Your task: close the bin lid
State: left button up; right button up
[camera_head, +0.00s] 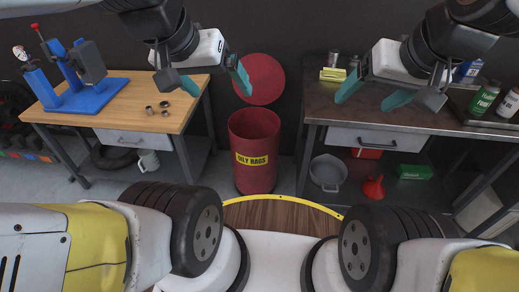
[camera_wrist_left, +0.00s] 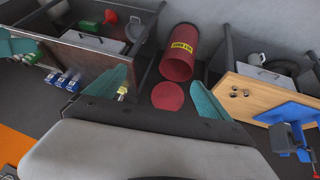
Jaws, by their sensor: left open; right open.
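The red bin (camera_head: 253,163) with a yellow "OILY RAGS" label stands on the floor between the two benches. Its round red lid (camera_head: 262,80) stands up open at the back of the bin's mouth. The bin (camera_wrist_left: 180,52) and lid (camera_wrist_left: 168,97) also show in the left wrist view, with the lid between my fingers in the picture. My left gripper (camera_head: 208,83) is open and empty, with one finger close to the lid's left edge in the picture; I cannot tell if they touch. My right gripper (camera_head: 373,96) is open and empty over the right bench.
A wooden bench (camera_head: 120,88) at left holds a blue fixture (camera_head: 85,92) and several small metal parts. A dark bench (camera_head: 420,117) at right holds green (camera_head: 484,98) and white bottles. A grey pot (camera_head: 328,172) and red funnel (camera_head: 373,188) sit beneath it.

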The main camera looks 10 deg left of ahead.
aim_at(267, 79)
jog(key=i+j+z, duration=0.45)
jog(key=i+j, duration=0.2)
jog(key=i, duration=0.15)
jog(key=i+j+z, duration=0.4)
jog(key=i+j, duration=0.3)
jog(key=j, duration=0.2)
